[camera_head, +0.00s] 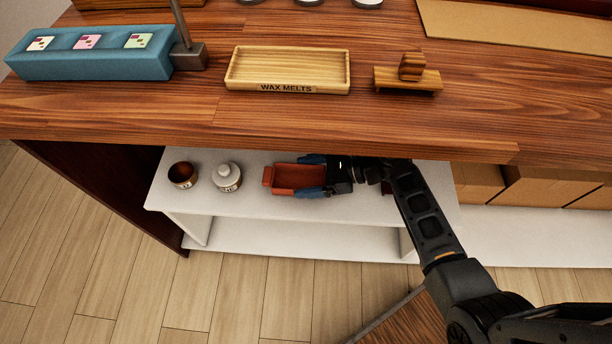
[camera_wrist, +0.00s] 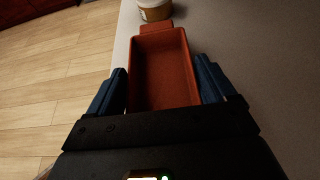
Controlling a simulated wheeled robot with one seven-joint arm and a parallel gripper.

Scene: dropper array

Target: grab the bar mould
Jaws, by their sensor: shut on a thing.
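The bar mould (camera_head: 292,178) is a small red-orange rectangular tray with an end tab. It is on the white shelf (camera_head: 250,205) under the wooden counter. My gripper (camera_head: 312,177) has its blue fingers on the two long sides of the mould, near its right end in the head view. In the wrist view the mould (camera_wrist: 163,68) lies between the fingers (camera_wrist: 164,90), its hollow inside facing up and empty. I cannot tell whether its underside touches the shelf.
A wax melts tray (camera_head: 288,70) and a blue block (camera_head: 95,62) are on top. Cardboard boxes (camera_head: 545,188) are at right.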

